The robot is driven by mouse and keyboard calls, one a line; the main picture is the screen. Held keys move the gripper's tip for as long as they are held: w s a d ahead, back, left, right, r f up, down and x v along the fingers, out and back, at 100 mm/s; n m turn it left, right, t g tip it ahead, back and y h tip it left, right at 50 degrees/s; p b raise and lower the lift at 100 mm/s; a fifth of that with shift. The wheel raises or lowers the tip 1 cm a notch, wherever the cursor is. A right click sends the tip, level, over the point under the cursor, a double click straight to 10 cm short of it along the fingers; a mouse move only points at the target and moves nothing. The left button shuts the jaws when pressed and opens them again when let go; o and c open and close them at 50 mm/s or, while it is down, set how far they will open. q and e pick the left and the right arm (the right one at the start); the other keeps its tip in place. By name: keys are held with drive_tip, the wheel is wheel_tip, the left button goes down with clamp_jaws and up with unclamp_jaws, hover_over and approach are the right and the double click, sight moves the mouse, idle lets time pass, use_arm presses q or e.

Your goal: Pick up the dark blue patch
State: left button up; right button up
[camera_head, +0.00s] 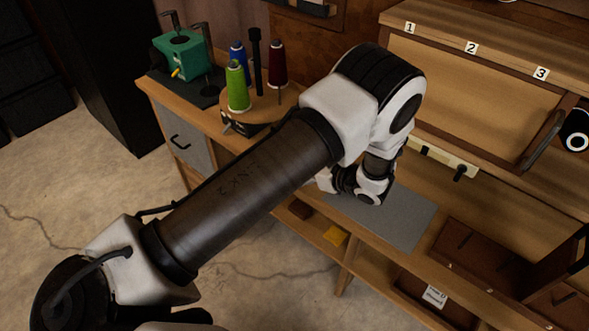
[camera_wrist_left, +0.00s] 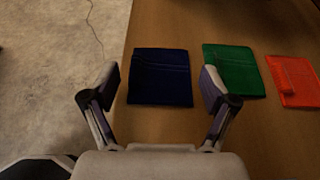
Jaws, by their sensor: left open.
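In the left wrist view the dark blue patch (camera_wrist_left: 160,77) lies flat on a wooden surface, near its left edge. A green patch (camera_wrist_left: 236,71) lies to its right. My left gripper (camera_wrist_left: 158,80) is open and empty, its two fingers pointing toward the dark blue patch, with the patch between them in the picture. The right finger overlaps the green patch's near left corner in the picture. I cannot tell how high the gripper is above the surface. In the head view my left arm hides the gripper's fingers and the patches. My right gripper is not in view.
An orange-red patch (camera_wrist_left: 292,80) lies further right.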

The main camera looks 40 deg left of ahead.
use_arm(q)
drive_tip(key=shift+w+a+f, duration=0.1)
drive_tip(key=shift+a+f, duration=0.2)
drive_tip(key=shift+a, duration=0.25)
drive_tip(key=shift+d, duration=0.1)
drive_tip(key=c, duration=0.5)
drive_tip(key=shift+r, duration=0.1)
